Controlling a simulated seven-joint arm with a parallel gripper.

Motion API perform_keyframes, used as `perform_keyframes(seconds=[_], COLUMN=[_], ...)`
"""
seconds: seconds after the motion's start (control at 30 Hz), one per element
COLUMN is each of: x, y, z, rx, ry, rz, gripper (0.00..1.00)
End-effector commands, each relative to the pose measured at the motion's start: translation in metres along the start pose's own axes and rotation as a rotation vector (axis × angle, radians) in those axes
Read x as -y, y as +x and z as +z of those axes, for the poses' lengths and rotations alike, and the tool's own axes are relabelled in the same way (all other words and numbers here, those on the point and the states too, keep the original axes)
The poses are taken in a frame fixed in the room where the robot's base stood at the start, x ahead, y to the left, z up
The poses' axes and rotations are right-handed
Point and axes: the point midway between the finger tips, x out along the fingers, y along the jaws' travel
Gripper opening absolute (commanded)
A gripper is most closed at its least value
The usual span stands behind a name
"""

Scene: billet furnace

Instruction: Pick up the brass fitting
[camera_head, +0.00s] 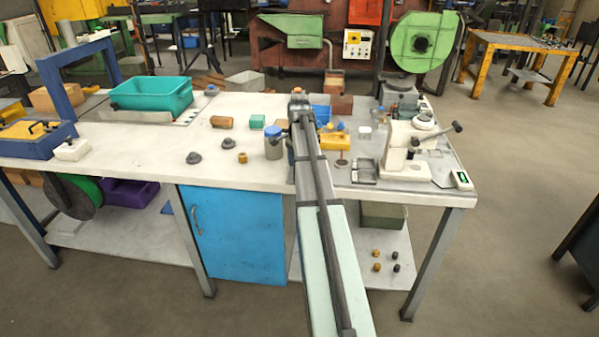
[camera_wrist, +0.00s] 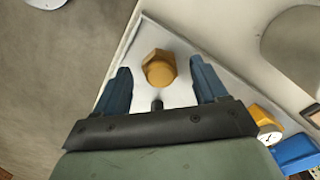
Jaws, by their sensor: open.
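In the wrist view, a brass fitting (camera_wrist: 159,67) with a hexagonal base and a round top stands on a pale grey surface. My gripper (camera_wrist: 160,78) is open, with one blue finger on each side of the fitting. Gaps show between the fitting and both fingers, and the gap in height cannot be judged. In the head view, a small brass-coloured piece (camera_head: 242,158) stands on the workbench (camera_head: 130,143) left of my arm. I cannot tell if it is the same piece. My arm crosses the bench there, and its fingers cannot be made out.
In the wrist view, a yellow-cased gauge (camera_wrist: 267,134) and a blue object (camera_wrist: 297,152) lie at lower right. In the head view, a blue-lidded jar (camera_head: 273,145) stands just left of my arm. A yellow box (camera_head: 335,142) and a white machine (camera_head: 400,150) stand to its right.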

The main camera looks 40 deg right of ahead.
Motion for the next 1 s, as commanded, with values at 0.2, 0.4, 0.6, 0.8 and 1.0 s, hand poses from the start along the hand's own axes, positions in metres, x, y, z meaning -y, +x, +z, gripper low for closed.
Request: perform_keyframes(seconds=[0.2, 0.4, 0.6, 0.8, 1.0], x=[0.0001, 0.0001, 0.0, 0.0, 0.0001], y=[0.0015, 0.0013, 0.0013, 0.0013, 0.0011], z=[-0.0001, 0.0, 0.0, 0.0, 0.0], rx=[0.0, 0.0, 0.0, 0.0, 0.0], ry=[0.0, 0.0, 0.0, 0.0, 0.0], rz=[0.0, 0.0, 0.0, 0.0, 0.0], gripper=[0.72, 0.54, 0.35, 0.15, 0.02])
